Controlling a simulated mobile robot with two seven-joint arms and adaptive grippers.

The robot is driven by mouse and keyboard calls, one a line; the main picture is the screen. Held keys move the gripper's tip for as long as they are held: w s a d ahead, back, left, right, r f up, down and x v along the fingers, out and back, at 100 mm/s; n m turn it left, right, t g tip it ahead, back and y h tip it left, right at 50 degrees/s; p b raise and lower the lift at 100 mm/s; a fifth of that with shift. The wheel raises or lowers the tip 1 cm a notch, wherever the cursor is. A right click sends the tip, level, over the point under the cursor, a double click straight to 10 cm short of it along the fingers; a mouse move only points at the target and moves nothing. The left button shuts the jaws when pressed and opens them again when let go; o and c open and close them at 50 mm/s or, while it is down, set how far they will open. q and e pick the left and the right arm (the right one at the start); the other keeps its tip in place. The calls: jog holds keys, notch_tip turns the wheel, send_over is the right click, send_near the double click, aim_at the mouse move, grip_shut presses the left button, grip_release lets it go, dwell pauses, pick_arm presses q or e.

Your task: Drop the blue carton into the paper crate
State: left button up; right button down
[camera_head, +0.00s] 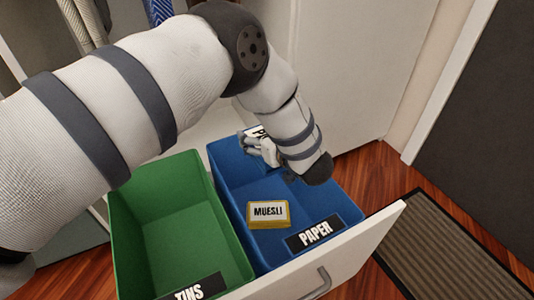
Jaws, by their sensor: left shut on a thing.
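The paper crate (347,213) is a blue open bin with a PAPER label on its front, in an open drawer. My left gripper (259,150) hangs over the back left part of this crate, at the end of my arm. It is shut on the blue carton (257,131), of which only a small piece with a white label and dark lettering shows behind the fingers. The rest of the carton is hidden by the gripper or hard to tell from the blue crate. My right gripper is not in view.
A yellow-edged MUESLI box (268,214) lies inside the paper crate. A green TINS crate (182,225) stands beside it on the left. The drawer front (375,235) with its handle borders both crates. A striped mat (455,255) lies on the wooden floor at the right.

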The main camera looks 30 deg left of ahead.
pick_arm(q)
jog(key=shift+w+a+f, duration=0.15)
jog(key=shift+w+f, duration=0.1)
jog(key=shift+f, duration=0.1)
notch_tip(320, 180, down, 5)
jog(key=b, duration=0.3)
jog(key=shift+f+b, duration=0.2)
jog(key=shift+b, duration=0.15)
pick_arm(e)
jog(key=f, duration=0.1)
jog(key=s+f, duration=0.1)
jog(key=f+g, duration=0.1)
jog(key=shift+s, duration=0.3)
pick_arm(q)
jog(key=o, duration=1.2)
jog(key=v, duration=1.2)
jog(key=shift+r, duration=0.15)
